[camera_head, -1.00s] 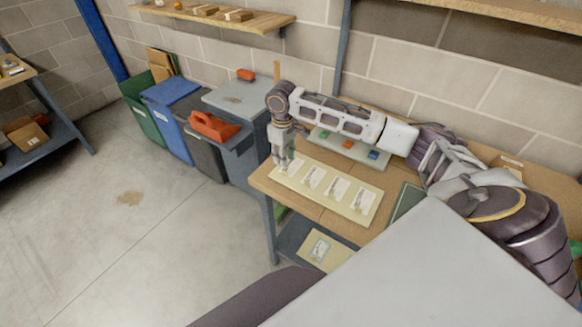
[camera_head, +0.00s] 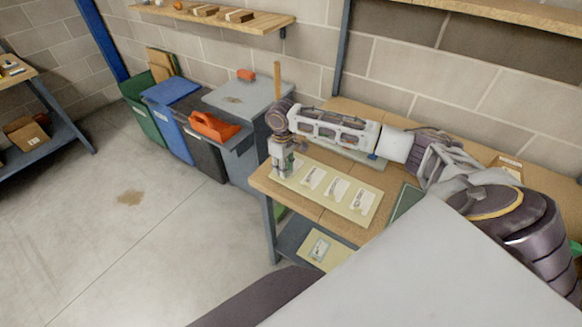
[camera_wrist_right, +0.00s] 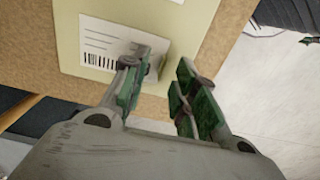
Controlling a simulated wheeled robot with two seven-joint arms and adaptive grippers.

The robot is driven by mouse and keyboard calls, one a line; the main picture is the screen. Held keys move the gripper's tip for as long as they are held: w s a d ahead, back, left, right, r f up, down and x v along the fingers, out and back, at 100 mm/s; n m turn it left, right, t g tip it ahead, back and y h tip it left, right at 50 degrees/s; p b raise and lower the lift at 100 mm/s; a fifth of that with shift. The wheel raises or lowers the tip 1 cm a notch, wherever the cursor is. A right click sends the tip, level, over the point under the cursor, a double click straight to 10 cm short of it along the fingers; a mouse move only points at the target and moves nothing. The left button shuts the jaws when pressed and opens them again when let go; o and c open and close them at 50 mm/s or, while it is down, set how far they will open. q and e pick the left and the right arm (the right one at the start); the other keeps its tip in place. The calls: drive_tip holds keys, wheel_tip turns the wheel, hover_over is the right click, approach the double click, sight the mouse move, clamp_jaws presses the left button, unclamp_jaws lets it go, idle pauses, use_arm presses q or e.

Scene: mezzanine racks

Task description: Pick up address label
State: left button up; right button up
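Several white address labels lie in a row on a pale yellow board (camera_head: 324,205) on the workbench; one is the second label from the left (camera_head: 313,178). My right gripper (camera_head: 281,173) is over the board's left end and partly hides the leftmost label there. In the right wrist view, a white label with a barcode (camera_wrist_right: 100,48) lies flat on the board (camera_wrist_right: 180,22). My right gripper (camera_wrist_right: 160,72) is open there, one finger over the label's right end and the other near the board's edge. Contact cannot be told.
The wooden workbench (camera_head: 320,215) ends just left of the board. A grey tray (camera_head: 368,162) lies behind my right arm. Another yellow card (camera_head: 320,250) is on the lower shelf.

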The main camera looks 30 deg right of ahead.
drive_tip(key=shift+f, duration=0.4)
clamp_jaws()
